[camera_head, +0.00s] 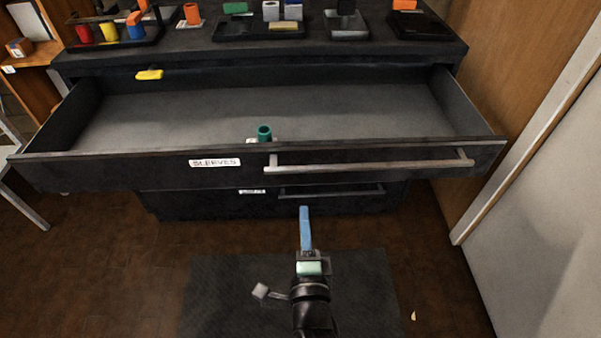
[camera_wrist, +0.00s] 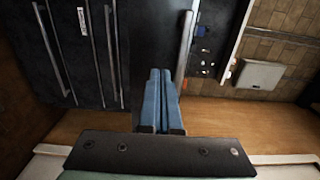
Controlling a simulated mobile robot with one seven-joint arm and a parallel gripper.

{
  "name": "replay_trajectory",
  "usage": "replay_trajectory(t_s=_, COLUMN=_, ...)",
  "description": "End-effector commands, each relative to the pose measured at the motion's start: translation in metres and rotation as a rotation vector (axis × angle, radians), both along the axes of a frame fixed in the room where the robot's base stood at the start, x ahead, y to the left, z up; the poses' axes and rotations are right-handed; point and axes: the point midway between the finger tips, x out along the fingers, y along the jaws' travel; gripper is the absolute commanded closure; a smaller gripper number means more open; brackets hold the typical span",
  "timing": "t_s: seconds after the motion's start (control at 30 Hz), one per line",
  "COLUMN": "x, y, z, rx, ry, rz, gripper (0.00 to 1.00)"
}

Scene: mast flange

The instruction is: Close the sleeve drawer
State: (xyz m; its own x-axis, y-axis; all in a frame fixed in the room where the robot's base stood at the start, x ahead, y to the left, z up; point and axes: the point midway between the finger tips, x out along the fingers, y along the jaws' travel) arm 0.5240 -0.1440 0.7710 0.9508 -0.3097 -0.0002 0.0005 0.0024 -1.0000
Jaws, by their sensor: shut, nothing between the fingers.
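The sleeve drawer (camera_head: 60,169), dark grey and labelled "SLEEVES", stands pulled far out of the cabinet. Its long metal bar handle (camera_head: 370,163) is on the right half of its front. My gripper (camera_head: 304,210) has long blue fingers, which lie together with nothing between them. In the head view it appears below the handle, apart from it, in front of the lower drawer. In the wrist view the closed fingertips (camera_wrist: 160,74) show beside a pale metal bar (camera_wrist: 185,45); I cannot tell the depth gap between them.
A teal cylinder (camera_head: 264,133) shows just inside the drawer's front edge. A yellow piece (camera_head: 149,74) is at the drawer's back. Below is a closed drawer with a bar handle (camera_head: 330,191). Trays of coloured parts stand on the cabinet top (camera_head: 190,48). A pale panel (camera_head: 540,190) stands right.

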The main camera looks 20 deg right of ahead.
Motion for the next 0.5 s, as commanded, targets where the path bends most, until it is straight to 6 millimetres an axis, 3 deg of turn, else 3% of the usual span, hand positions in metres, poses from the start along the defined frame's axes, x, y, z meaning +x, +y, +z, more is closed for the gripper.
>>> replay_trajectory(t_s=0.5, x=0.086, y=-0.028, z=0.000, rx=-0.003, ry=-0.002, rz=0.000, gripper=1.00)
